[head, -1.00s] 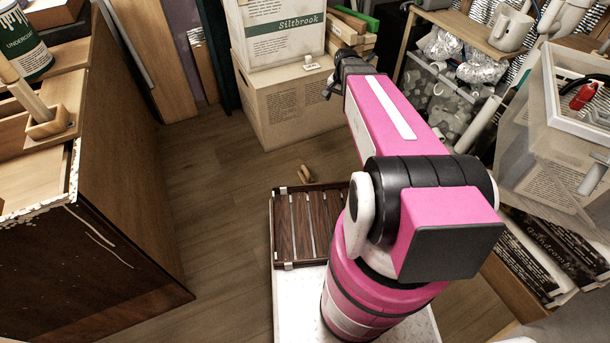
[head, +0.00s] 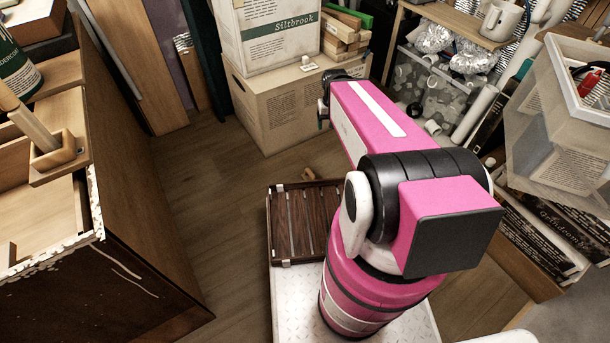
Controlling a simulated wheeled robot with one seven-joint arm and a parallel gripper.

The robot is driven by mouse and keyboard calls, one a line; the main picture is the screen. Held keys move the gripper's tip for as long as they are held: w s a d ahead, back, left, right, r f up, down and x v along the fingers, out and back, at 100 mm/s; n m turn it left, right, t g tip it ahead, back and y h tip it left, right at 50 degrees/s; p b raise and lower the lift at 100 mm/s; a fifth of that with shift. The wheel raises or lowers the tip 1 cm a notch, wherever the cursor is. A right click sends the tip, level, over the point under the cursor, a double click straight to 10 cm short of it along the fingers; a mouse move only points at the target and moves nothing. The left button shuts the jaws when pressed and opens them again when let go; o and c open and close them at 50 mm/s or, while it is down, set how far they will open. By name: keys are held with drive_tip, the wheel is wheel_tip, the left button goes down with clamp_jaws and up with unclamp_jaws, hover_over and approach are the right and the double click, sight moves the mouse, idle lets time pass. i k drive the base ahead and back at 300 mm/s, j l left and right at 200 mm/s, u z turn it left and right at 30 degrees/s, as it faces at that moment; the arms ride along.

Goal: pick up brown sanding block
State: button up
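I cannot surely make out a brown sanding block in the head view. A small brown wooden piece (head: 309,174) shows just behind the slatted tray, partly hidden by its rim; I cannot tell if it is the block. My gripper (head: 325,108) is a dark shape at the far end of my pink arm, in front of the cardboard boxes. My arm hides most of it, and its fingers cannot be made out. I see nothing held in it.
A tall brown cabinet (head: 140,210) stands at the left, with a wooden block and upright handle (head: 55,150) on top. Stacked cardboard boxes (head: 285,105) stand ahead. Clear bins (head: 560,150) and a shelf crowd the right. Wooden floor (head: 215,190) is free between cabinet and tray.

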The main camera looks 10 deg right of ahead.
sight(309, 174)
drive_tip(key=i+j+z, duration=0.15)
drive_tip(key=j, duration=0.35)
drive_tip(key=k, duration=0.85)
drive_tip(key=l+u, duration=0.9)
drive_tip(key=k, duration=0.05)
